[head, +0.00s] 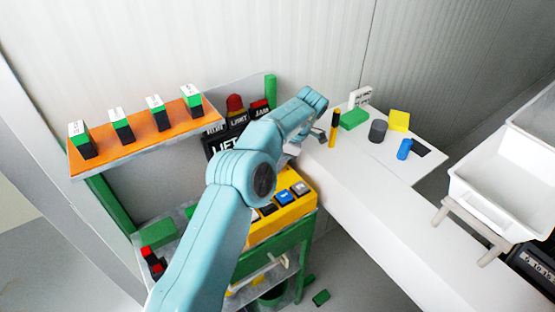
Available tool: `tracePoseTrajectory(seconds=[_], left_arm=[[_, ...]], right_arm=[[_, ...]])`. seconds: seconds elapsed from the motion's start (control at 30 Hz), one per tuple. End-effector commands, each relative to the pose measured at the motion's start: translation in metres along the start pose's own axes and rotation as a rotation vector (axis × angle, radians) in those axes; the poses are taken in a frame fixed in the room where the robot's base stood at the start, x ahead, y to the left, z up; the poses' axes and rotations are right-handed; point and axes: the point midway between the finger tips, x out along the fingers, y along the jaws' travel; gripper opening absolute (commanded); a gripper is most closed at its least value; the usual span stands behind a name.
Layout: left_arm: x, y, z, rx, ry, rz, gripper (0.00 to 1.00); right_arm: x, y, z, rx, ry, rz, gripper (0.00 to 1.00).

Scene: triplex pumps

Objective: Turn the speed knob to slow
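I cannot make out a speed knob for certain. My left arm comes in from the bottom left and crosses the box and panel. Its gripper (306,138) is near the left edge of the white table, small and partly hidden by the wrist, so its opening is unclear. My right gripper is not in view.
An orange shelf (140,145) holds several green-and-black blocks. The white table (375,200) carries a dark grey cylinder (378,130), a blue cylinder (404,148), a green block (354,119) and a yellow-black upright piece (333,128). White bins (500,195) stand right. The table's front is clear.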

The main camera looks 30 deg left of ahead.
Motion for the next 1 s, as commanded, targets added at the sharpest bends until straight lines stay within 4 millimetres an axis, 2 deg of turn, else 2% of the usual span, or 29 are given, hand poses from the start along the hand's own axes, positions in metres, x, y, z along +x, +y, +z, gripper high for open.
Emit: tracePoseTrajectory(seconds=[0.2, 0.23, 0.3, 0.67, 0.83, 1.0], left_arm=[[-0.001, 0.001, -0.001, -0.003, -0.001, 0.003, 0.04], [-0.001, 0.001, -0.001, -0.003, -0.001, 0.003, 0.41], [-0.001, 0.001, -0.001, -0.003, -0.001, 0.003, 0.6], [-0.005, 0.001, 0.0, -0.001, -0.001, 0.003, 0.6], [-0.029, 0.001, 0.0, -0.002, -0.003, 0.005, 0.6], [-0.056, 0.0, -0.001, -0.002, -0.002, 0.004, 0.6]], right_arm=[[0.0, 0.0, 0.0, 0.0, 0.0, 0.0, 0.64], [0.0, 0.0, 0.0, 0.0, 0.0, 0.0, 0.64], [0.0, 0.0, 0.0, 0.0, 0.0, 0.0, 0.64], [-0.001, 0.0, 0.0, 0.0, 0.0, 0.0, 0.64], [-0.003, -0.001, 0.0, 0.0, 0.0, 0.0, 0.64], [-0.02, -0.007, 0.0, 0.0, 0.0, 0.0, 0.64]])
